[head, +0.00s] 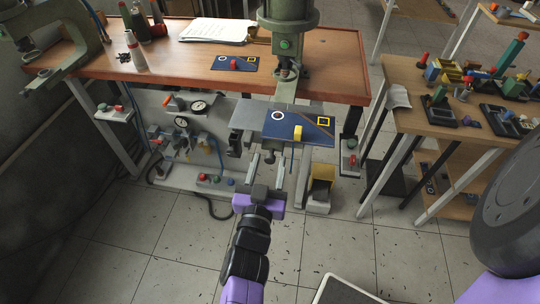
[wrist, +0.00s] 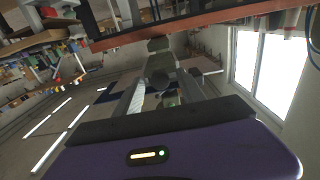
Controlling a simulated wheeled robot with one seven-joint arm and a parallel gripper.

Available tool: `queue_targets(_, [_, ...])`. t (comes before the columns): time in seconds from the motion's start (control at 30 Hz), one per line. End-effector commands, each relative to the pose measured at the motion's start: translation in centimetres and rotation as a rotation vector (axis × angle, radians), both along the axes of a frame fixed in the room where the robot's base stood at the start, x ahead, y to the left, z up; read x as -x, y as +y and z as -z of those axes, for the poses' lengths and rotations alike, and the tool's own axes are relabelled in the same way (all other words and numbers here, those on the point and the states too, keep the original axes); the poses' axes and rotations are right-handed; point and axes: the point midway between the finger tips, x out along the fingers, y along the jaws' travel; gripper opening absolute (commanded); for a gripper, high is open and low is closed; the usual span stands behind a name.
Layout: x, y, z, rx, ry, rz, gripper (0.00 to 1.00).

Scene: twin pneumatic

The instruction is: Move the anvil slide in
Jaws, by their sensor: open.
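In the wrist view the gripper (wrist: 163,95) also shows spread fingers; the slide is not clear there.
The wooden bench (head: 190,62) carries a second blue plate (head: 233,63), papers (head: 214,30) and bottles. A panel with gauges (head: 186,122) stands below it. A yellow pedal box (head: 321,186) is on the floor. A side table (head: 400,112) with parts stands right. The tiled floor in front is mostly free.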

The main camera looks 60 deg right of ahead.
Motion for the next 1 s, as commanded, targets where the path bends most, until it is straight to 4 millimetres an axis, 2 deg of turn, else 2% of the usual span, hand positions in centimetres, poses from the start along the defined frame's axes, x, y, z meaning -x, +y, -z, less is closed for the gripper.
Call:
queue_targets(0.2, [-0.6,-1.7,0.0,-0.001,-0.002,0.0,0.47])
queue_targets(0.47, [-0.7,-1.8,0.1,-0.003,-0.001,-0.001,0.47])
queue_targets(0.5, [-0.7,-1.8,0.1,-0.003,-0.001,-0.001,0.45])
queue_targets(0.73, [-0.7,-1.8,0.0,-0.003,-0.001,-0.001,0.0])
queue_targets(1.0, [-0.7,-1.8,0.0,-0.003,-0.001,-0.001,0.0])
